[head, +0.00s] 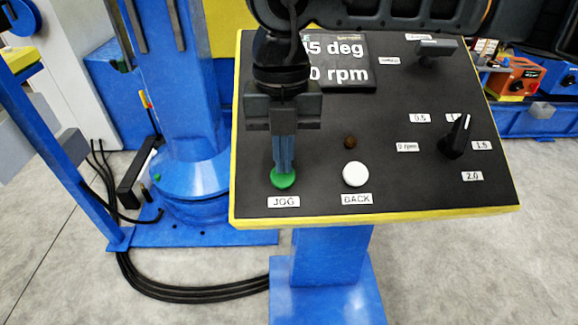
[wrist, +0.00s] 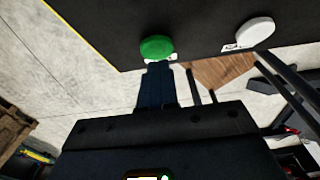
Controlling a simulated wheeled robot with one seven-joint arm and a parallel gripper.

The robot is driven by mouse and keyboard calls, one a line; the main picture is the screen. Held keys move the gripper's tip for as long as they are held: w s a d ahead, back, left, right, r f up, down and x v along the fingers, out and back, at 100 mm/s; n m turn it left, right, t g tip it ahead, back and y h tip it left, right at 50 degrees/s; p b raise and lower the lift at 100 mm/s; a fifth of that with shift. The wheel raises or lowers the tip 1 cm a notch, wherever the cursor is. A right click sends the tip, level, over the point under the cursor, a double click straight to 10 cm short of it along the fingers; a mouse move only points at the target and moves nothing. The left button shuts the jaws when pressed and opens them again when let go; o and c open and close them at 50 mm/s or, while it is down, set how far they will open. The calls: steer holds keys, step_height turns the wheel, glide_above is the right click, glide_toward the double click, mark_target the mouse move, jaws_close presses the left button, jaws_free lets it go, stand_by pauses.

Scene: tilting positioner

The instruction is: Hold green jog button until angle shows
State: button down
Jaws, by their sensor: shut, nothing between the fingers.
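The green jog button (head: 283,179) is at the lower left of the black control panel (head: 320,130), above a JOG label. My gripper (head: 284,167) is shut and empty, its fingertips pointing down at the green button and overlapping its upper edge. In the wrist view the green button (wrist: 156,47) sits right beyond the fingertips (wrist: 158,66); I cannot tell whether they press it. The display (head: 340,62) reads "5 deg" and "0 rpm", with its left side hidden by my arm.
A white BACK button (head: 356,174) is right of the green one, with a small brown lamp (head: 350,142) above it. A black speed knob (head: 456,137) and a dark handle (head: 436,48) are on the right. A blue column (head: 180,110) stands left of the panel.

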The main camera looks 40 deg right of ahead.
mark_target(283, 179)
step_height(283, 179, up, 11)
steer(key=b, duration=0.1)
stand_by(0.5)
